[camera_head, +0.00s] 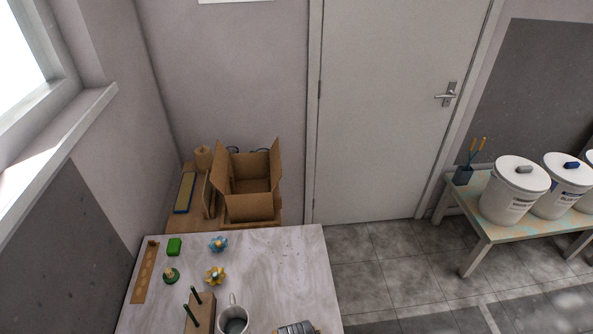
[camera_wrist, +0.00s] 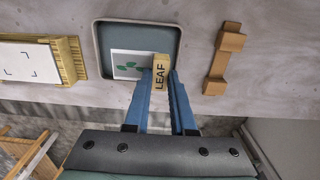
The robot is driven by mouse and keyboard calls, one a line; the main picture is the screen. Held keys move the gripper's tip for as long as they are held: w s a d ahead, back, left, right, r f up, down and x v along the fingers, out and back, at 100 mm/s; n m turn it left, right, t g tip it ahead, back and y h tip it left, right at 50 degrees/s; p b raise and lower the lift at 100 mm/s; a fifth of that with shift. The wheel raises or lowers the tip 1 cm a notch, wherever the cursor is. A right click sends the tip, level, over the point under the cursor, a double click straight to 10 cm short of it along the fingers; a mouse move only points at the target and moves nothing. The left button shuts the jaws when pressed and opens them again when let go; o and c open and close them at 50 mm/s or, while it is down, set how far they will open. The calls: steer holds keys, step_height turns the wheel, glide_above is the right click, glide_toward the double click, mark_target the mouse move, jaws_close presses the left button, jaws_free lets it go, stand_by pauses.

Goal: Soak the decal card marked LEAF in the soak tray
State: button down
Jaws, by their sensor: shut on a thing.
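In the wrist view, my gripper (camera_wrist: 160,78) has its two blue fingers closed on the small wooden tab marked LEAF (camera_wrist: 161,69). The LEAF decal card (camera_wrist: 127,62), white with green leaf shapes, extends to the left of the tab. The card shows within the outline of the soak tray (camera_wrist: 97,45), a grey-rimmed tray with a blue-grey inside. I cannot tell whether the card touches the tray's floor or any water. My gripper, the card and the tray are not recognisable in the head view.
A wooden rest (camera_wrist: 222,62) lies right of the tray. A white sheet with corner marks (camera_wrist: 30,62) lies on a wooden stand at left. A cardboard box (camera_head: 250,205) is behind.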

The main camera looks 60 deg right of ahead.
steer(key=shift+f+b, duration=2.45)
steer(key=shift+f, duration=0.75)
steer(key=c, duration=0.7)
jaws_free()
steer(key=shift+r, duration=0.1)
steer(key=shift+w, duration=0.1)
steer(key=shift+w+d+r, duration=0.1)
steer(key=shift+d+r, duration=0.05)
steer(key=shift+r, duration=0.45)
steer(key=r, duration=1.1)
steer(key=shift+s+a+r, duration=0.2)
steer(key=shift+r, duration=0.1)
